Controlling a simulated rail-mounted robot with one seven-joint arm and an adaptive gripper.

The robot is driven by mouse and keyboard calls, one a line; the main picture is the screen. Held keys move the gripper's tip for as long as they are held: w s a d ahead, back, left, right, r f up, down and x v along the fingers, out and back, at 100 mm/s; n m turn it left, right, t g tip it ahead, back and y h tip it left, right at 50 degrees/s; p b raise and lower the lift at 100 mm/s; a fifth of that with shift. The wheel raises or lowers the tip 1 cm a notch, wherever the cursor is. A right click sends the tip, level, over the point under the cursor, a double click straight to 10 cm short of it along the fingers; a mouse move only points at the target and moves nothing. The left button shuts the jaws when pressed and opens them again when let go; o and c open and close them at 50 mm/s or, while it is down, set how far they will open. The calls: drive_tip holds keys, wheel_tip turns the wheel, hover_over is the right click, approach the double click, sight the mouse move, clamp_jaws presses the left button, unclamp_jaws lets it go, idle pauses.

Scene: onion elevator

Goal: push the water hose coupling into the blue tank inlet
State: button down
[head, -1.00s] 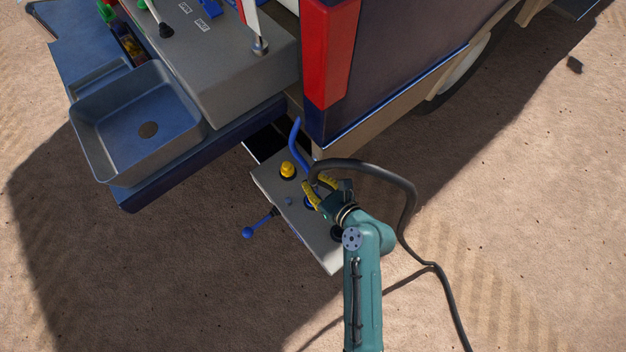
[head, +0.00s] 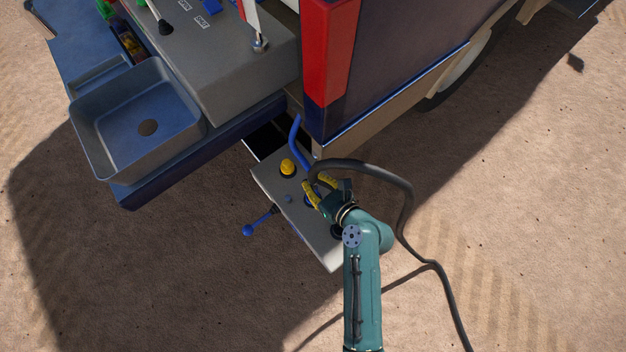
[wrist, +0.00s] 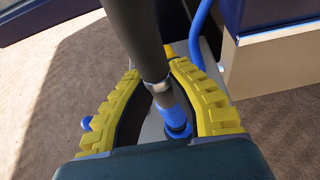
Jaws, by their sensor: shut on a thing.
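My gripper (head: 317,185) has yellow ribbed fingers and is shut on the end of the black water hose (head: 404,205). In the wrist view, the fingers (wrist: 157,78) close around the hose (wrist: 138,35) at its metal-collared coupling (wrist: 156,86). A blue cylinder (wrist: 169,101) lies straight below the collar and meets the blue tank inlet (wrist: 178,130) on the grey panel. I cannot tell how deep the coupling sits. In the head view the inlet (head: 308,201) is mostly hidden by my gripper.
The grey panel (head: 318,240) carries a yellow cap (head: 288,168) and a blue-knobbed lever (head: 248,230). A blue pipe (head: 295,140) rises behind, beside the vehicle's red and blue corner (head: 330,60). A blue basin (head: 100,155) is at left. The hose trails right over open ground.

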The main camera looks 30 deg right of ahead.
drive_tip(key=shift+f, duration=0.1)
drive_tip(key=shift+f, duration=0.7)
idle(0.4)
drive_tip(key=c, duration=1.1)
unclamp_jaws()
drive_tip(key=shift+f, duration=0.1)
drive_tip(key=v, duration=1.2)
